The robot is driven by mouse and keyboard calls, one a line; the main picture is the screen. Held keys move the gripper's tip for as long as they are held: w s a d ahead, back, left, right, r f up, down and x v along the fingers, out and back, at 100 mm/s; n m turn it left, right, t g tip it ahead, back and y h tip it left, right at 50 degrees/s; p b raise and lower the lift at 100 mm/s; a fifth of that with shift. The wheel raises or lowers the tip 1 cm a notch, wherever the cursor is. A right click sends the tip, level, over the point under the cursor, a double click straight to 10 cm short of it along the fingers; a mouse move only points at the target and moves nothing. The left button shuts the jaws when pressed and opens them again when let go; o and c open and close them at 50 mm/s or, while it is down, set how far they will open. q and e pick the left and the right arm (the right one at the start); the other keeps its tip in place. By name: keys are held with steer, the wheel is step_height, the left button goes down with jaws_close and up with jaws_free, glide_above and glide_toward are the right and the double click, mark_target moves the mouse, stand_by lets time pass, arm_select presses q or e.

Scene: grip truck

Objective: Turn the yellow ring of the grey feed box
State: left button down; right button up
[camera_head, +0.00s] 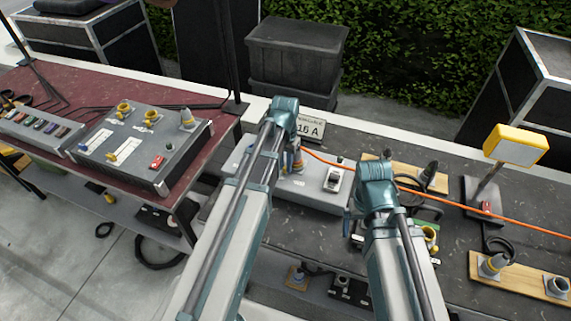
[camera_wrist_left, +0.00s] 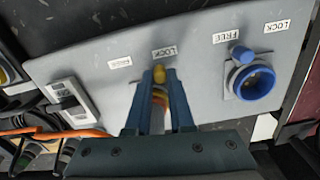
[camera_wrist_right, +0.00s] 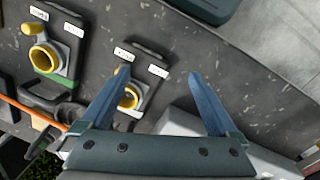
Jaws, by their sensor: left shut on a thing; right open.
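The grey feed box (camera_head: 318,195) lies on the dark table in the middle of the head view. Its face (camera_wrist_left: 205,72) fills the left wrist view. My left gripper (camera_wrist_left: 159,92) is shut on the yellow ring (camera_wrist_left: 159,74), whose tab shows between the fingertips just below a LOCK label. A FREE label (camera_wrist_left: 119,62) lies to its left. The fingers hide most of the ring and what is in it. My left gripper (camera_head: 293,156) also shows in the head view. My right gripper (camera_wrist_right: 168,85) is open and empty above the table, near other yellow-ringed sockets (camera_wrist_right: 44,60).
A blue-ringed socket (camera_wrist_left: 252,82) and a white-framed switch (camera_wrist_left: 70,100) flank the yellow ring. An orange cable (camera_head: 440,196) crosses the table. A work lamp (camera_head: 516,146) stands at the right. A grey control box (camera_head: 140,148) sits on the red table at the left.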

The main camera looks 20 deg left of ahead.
mark_target(285, 167)
arm_select(q)
steer(key=c, duration=0.8)
jaws_free()
step_height(285, 167, up, 14)
steer(key=p, duration=1.4)
arm_select(e)
step_height(285, 167, up, 14)
arm_select(q)
steer(key=shift+f, duration=0.1)
arm_select(e)
steer(key=shift+f, duration=0.15)
arm_select(q)
steer(key=shift+m+y, duration=0.6)
steer(key=shift+m, duration=0.3)
steer(key=s+d+f+b, duration=0.3)
steer(key=s+d, duration=0.2)
steer(key=s+d+f+b, duration=0.3)
steer(key=s+d, duration=0.1)
steer(key=s, duration=0.1)
steer(key=s+d+f+b, duration=0.4)
steer(key=s+d, duration=0.1)
steer(key=shift+s+d, duration=0.2)
steer(key=shift+d, duration=0.15)
arm_select(e)
step_height(285, 167, down, 10)
